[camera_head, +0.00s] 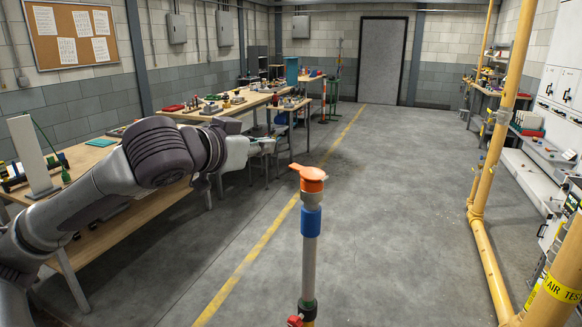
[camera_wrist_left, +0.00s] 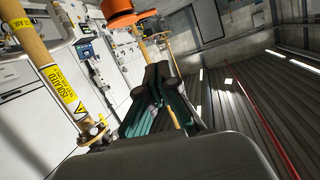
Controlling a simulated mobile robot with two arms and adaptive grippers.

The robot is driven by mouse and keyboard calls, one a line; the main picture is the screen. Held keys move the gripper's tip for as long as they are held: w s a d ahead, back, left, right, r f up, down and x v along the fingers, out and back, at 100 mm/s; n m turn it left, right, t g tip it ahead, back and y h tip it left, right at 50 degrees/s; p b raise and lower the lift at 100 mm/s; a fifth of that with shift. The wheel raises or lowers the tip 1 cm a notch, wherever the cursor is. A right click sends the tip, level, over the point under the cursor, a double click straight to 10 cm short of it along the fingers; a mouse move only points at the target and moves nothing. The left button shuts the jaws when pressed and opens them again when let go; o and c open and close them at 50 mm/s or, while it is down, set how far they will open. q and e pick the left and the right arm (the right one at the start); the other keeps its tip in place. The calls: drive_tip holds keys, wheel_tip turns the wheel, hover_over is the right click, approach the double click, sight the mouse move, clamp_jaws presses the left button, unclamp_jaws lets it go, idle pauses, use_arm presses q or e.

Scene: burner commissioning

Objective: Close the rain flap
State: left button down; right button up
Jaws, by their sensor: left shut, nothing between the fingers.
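The orange rain flap (camera_head: 308,171) is at the top of a grey upright pipe (camera_head: 309,265) with a blue band, in the middle of the head view. The flap looks roughly level on the orange head, with a thin tab pointing left; I cannot tell if it is fully seated. An orange part also shows at the top of the left wrist view (camera_wrist_left: 125,18). My left gripper (camera_head: 270,146) is to the left of the flap in the head view, apart from it. Its fingers (camera_wrist_left: 160,82) are together and empty in the left wrist view. My right gripper is not in view.
Wooden workbenches (camera_head: 130,220) with tools line the left side. Yellow pipes (camera_head: 500,130) and white cabinets (camera_head: 560,70) stand at the right. A red-handled fitting (camera_head: 296,321) is low on the upright pipe. The floor (camera_head: 390,190) behind the pipe is clear.

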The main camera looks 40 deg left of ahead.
use_arm(q)
drive_tip(key=p, duration=1)
hover_over(307, 172)
drive_tip(key=s+a, duration=0.2)
drive_tip(key=a, duration=0.1)
drive_tip(key=f, duration=0.6)
drive_tip(key=shift+w+a+f, duration=0.15)
drive_tip(key=shift+w+f, duration=0.05)
drive_tip(key=shift+w, duration=0.05)
